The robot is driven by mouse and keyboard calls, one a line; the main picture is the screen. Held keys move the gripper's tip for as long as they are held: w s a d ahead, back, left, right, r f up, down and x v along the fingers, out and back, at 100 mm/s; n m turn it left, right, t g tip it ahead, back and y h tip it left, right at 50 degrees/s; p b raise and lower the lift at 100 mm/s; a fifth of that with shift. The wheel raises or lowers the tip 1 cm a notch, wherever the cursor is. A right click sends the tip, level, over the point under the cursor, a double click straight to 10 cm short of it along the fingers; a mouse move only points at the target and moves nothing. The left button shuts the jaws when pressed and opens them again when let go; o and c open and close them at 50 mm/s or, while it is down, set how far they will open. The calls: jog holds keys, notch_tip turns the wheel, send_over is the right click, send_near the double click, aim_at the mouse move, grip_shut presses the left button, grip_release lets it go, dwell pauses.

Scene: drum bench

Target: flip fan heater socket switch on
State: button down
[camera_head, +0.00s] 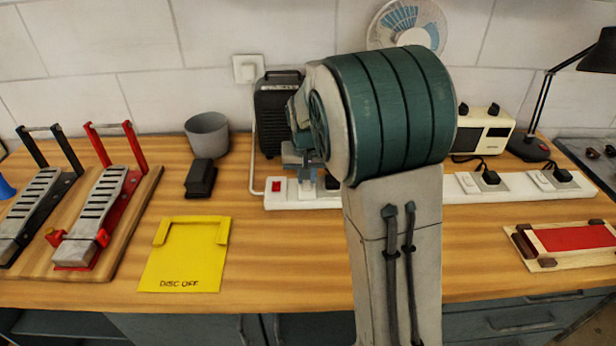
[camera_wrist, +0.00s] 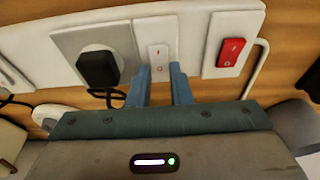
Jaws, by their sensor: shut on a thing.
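A white power strip (camera_head: 408,193) runs along the back of the bench. The black fan heater (camera_head: 278,122) stands behind its left end. In the wrist view a white rocker switch (camera_wrist: 158,58) sits beside a socket with a black plug (camera_wrist: 98,69). My gripper (camera_wrist: 160,80) has its two blue fingers on either side of that switch, shut on it. In the head view my gripper (camera_head: 308,180) is over the strip's left part, and my arm hides the middle of the strip. I cannot tell which way the white switch is tipped.
A red switch (camera_head: 277,187) is at the strip's left end, beside the fingers, and shows in the wrist view (camera_wrist: 230,53). A black block (camera_head: 200,180), grey cup (camera_head: 207,134) and yellow mat (camera_head: 188,252) lie left. A fan (camera_head: 405,24) and radio (camera_head: 484,131) stand behind.

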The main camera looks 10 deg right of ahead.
jog(key=shift+r, duration=0.1)
jog(key=c, duration=1.3)
grip_release()
jog(key=v, duration=1.3)
jog(key=shift+r, duration=0.4)
jog(key=s+f, duration=0.2)
jog(key=s, duration=0.5)
jog(key=s+f+n, duration=0.1)
jog(key=s+f, duration=0.2)
jog(key=s, duration=0.5)
jog(key=s+f+n, duration=0.1)
jog(key=s+f, duration=0.2)
jog(key=s, duration=0.5)
jog(key=shift+s+d+f+y, duration=0.1)
jog(key=shift+d+f+y, duration=0.2)
jog(key=shift+d, duration=0.1)
